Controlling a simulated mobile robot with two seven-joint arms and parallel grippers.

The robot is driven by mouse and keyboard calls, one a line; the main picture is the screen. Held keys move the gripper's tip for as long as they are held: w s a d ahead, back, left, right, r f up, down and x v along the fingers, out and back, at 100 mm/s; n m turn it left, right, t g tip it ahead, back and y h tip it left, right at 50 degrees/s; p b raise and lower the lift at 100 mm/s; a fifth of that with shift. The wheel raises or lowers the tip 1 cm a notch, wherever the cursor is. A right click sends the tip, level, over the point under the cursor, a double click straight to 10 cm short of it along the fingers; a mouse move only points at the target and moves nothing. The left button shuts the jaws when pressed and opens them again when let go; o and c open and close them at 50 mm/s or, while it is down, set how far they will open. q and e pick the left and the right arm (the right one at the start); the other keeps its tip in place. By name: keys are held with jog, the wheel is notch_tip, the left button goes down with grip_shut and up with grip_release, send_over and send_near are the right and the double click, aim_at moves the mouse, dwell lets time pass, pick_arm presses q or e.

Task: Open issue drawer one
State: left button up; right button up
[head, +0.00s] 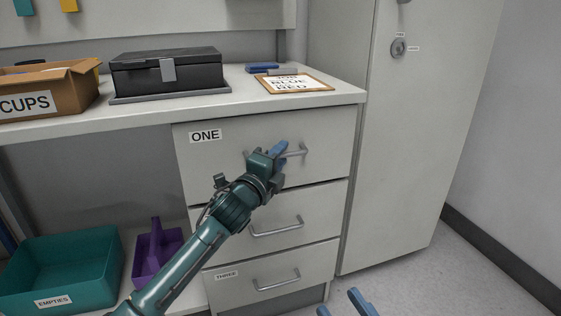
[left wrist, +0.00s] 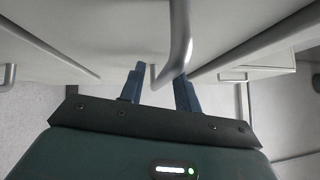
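Issue drawer one (head: 222,165) is the top drawer of the pale cabinet, labelled ONE, and looks closed. Its grey bar handle (head: 303,149) is partly hidden by my left gripper (head: 281,149), which is at the drawer front. In the left wrist view the fingers of my left gripper (left wrist: 158,78) are apart, with the curved handle bar (left wrist: 181,35) running between them, nearer the right finger. I cannot tell whether they touch it. My right gripper (head: 340,300) shows only its two blue fingers at the bottom edge, apart and empty.
Two more closed drawers with handles (head: 277,228) lie below. On the worktop (head: 215,108) are a CUPS box (head: 48,92), a black case (head: 140,78) and a clipboard (head: 322,83). A tall cabinet (head: 405,150) stands to the right. Floor at lower right is clear.

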pick_arm(q)
jog(key=shift+w+d, duration=0.2)
jog(key=shift+w, duration=0.15)
jog(key=shift+c, duration=0.2)
grip_shut()
